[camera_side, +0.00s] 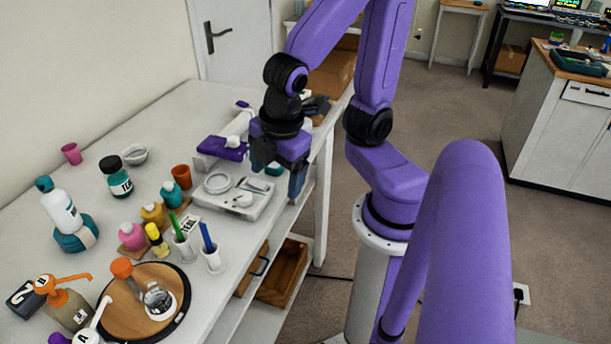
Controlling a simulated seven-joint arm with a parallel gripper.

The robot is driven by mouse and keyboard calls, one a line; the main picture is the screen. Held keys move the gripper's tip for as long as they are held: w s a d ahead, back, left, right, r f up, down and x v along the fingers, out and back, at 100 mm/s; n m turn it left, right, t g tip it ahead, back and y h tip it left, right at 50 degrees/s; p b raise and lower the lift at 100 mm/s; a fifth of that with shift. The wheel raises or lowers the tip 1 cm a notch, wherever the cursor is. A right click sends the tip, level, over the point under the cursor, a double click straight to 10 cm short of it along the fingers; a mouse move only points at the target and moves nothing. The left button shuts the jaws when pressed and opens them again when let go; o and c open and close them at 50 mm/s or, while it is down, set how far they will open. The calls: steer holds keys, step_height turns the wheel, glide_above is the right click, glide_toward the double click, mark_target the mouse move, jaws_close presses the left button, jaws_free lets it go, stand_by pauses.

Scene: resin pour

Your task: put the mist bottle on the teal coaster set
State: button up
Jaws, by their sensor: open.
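A white bottle with a teal cap (62,208), which looks like the mist bottle, is at the left of the table. Its base meets the top of a round teal stack (72,243), which looks like the teal coaster set. The bottle appears to stand upright on the stack, its lean matching the camera's tilt; the exact contact is too small to tell. My gripper (279,176) is open and points down near the table's right edge, beside a white tray and well away from the bottle. Nothing shows between its fingers.
A dark-lidded jar (117,177) stands behind the bottle. Several small colored bottles and cups stand between the bottle and the white tray (234,206). A round wooden board (133,318) and pump bottles (68,309) are in front. Bare table lies at the back left.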

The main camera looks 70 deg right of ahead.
steer(key=s+m+g, duration=0.1)
steer(key=s, duration=0.1)
steer(key=s+m+y, duration=0.1)
steer(key=s, duration=0.2)
steer(key=shift+s+d+r+g, duration=0.1)
steer(key=shift+s+r+g, duration=0.05)
steer(key=shift+s+g, duration=0.25)
